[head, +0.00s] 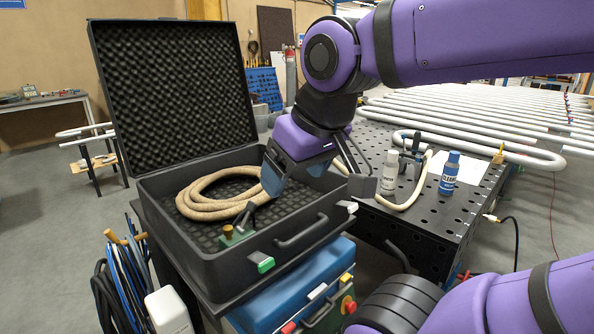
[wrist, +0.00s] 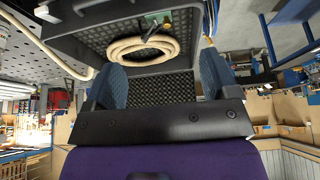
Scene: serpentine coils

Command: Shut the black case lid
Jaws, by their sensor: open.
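The black case (head: 215,283) stands open on a cart, its foam-lined lid (head: 178,98) raised upright at the back. A coiled beige hose (head: 213,206) lies inside the case on the foam, with a small green and brass fitting (head: 236,235) near the front. My gripper (head: 274,180) is over the right side of the case, apart from the lid. In the wrist view its two blue fingers (wrist: 160,85) are spread with nothing between them. The case (wrist: 75,48) and hose (wrist: 142,46) show beyond the fingers there.
Right of the case is a black perforated table (head: 440,215) with a white bottle (head: 390,170), a blue bottle (head: 450,173) and a hose. White serpentine tubes (head: 480,120) lie behind. A blue machine (head: 300,290) sits below the case front. Cables hang at the left.

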